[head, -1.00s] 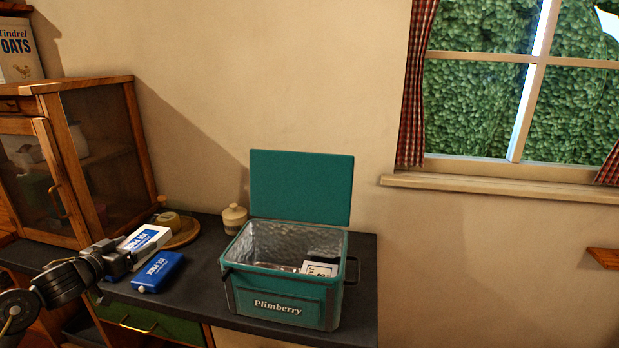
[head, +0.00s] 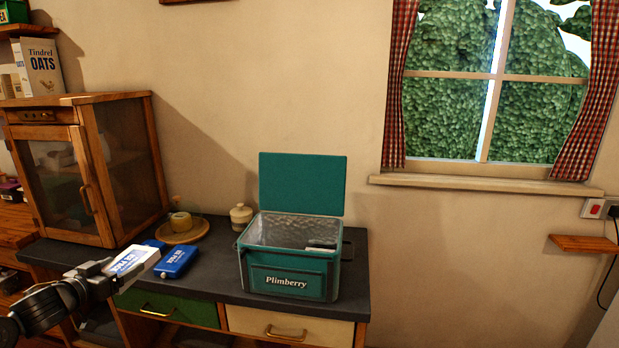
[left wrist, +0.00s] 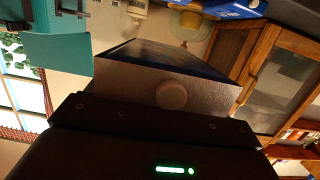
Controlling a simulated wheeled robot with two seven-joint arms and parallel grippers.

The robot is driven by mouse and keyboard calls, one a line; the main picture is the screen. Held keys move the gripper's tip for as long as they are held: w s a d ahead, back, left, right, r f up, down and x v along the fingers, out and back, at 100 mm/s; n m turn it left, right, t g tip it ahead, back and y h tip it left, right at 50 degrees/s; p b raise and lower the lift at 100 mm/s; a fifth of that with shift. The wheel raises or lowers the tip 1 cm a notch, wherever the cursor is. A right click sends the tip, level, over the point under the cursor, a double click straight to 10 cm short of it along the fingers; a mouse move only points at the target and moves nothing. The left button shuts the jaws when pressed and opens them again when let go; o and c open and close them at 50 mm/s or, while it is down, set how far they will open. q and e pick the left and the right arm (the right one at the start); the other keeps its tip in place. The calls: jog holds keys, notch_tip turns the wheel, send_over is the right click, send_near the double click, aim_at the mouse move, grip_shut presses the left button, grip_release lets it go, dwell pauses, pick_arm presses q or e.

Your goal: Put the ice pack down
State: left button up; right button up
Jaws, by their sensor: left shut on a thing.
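My left gripper (head: 100,269) is shut on an ice pack with a white and blue lettered face (head: 133,260), at the front left of the dark counter. In the left wrist view the held pack shows a pale end with a round cap (left wrist: 172,95) and a dark blue side. I cannot tell whether it touches the counter. A second, blue ice pack (head: 176,261) lies on the counter just right of it. Another bit of blue (head: 154,243) shows behind, partly hidden. My right gripper is not in view.
An open teal cool box (head: 287,283) marked Plimberry stands on the counter's right part, with a pale item inside. A small lidded pot (head: 241,216) and a round wooden board (head: 184,232) are behind. A glass-doored cabinet (head: 85,170) stands left.

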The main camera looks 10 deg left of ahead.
pick_arm(q)
jog(key=s+d+f+m+g+h, duration=0.1)
jog(key=s+d+m+g+h, duration=0.1)
jog(key=d, duration=1)
jog(key=s+d+f+m+g+h, duration=0.2)
jog(key=s+d+m+h, duration=0.3)
jog(key=d, duration=0.7)
jog(key=s+d+f+m+g+h, duration=0.1)
jog(key=s+d+m+h, duration=0.3)
jog(key=d, duration=0.9)
jog(key=shift+s+f+g+h, duration=0.2)
jog(key=shift+f+g+h, duration=0.2)
jog(key=shift+g+h, duration=0.55)
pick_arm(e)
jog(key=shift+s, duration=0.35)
pick_arm(q)
jog(key=shift+a, duration=0.1)
